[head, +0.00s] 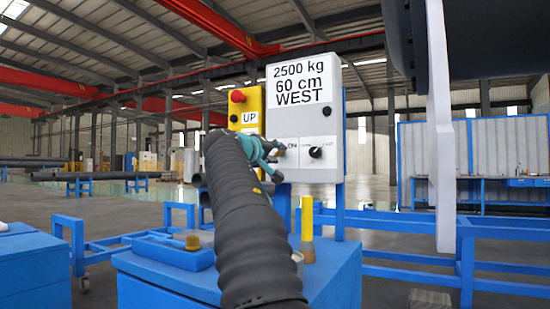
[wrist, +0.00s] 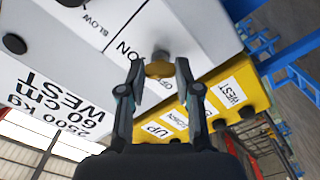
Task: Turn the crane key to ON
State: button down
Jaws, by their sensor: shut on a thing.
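The crane key (wrist: 159,69) is a small brass-coloured piece on a grey shaft, on the face of the white control box (head: 302,105). In the wrist view, an ON label (wrist: 124,50) is left of it and a partly covered OFF label (wrist: 165,90) is below it. My gripper (wrist: 159,70) has its fingertips on either side of the key and is shut on it. In the head view, my gripper (head: 276,153) is at the box's lower left and largely hides the key. I cannot tell exactly which way the key points.
A black knob (head: 315,152) is right of the key on the same box. A yellow box (head: 245,108) with a red button (head: 237,96) and an UP label adjoins on the left.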

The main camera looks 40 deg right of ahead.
jog(key=shift+m, duration=0.5)
jog(key=c, duration=0.8)
grip_release()
jog(key=v, duration=1.2)
jog(key=shift+d, duration=0.1)
